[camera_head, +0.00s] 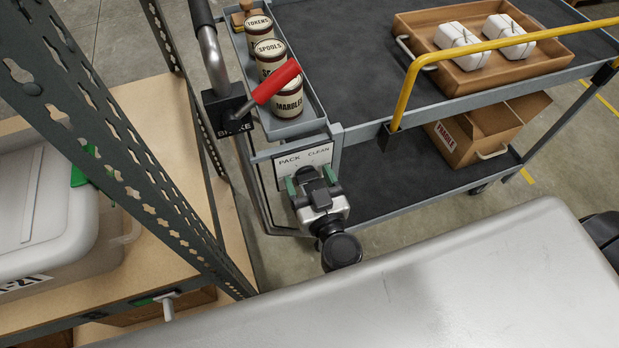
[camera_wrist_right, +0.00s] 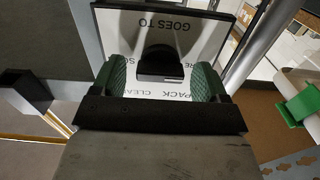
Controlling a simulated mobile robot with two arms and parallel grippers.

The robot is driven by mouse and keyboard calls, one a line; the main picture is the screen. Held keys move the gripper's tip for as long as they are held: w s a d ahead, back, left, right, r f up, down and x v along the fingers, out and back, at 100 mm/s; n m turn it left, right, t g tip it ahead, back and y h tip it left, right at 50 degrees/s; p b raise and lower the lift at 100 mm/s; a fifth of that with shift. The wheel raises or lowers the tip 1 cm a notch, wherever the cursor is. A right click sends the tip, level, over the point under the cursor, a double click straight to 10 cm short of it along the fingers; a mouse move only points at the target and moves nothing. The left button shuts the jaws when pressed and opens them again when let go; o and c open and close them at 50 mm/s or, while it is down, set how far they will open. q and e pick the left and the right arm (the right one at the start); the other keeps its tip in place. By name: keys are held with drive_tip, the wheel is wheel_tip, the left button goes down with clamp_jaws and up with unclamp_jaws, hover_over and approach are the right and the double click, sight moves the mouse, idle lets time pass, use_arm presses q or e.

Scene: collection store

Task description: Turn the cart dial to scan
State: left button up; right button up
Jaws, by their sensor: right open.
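The cart's dial panel (camera_head: 303,158) is a white plate low at the cart's near end, with PACK and CLEAN readable along its top. It also shows upside down in the right wrist view (camera_wrist_right: 212,35), with GOES TO readable and other labels partly covered. The black dial knob (camera_wrist_right: 160,58) stands out from the panel. My right gripper (camera_head: 311,178) is open, its green-padded fingers on either side of the knob, with small gaps seeming to show. The knob is hidden behind the gripper in the head view. I cannot tell which label the dial points to. My left gripper is not in view.
A red-handled brake lever (camera_head: 276,83) juts out just above the panel. Labelled tins (camera_head: 270,54) stand in the cart's end tray. A wooden tray (camera_head: 480,62) with white bundles sits on top, and a cardboard box (camera_head: 470,140) below. A perforated rack post (camera_head: 130,150) stands close at left.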

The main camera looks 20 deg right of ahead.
drive_tip(key=shift+c, duration=0.3)
drive_tip(key=c, duration=0.9)
drive_tip(key=shift+o, duration=0.2)
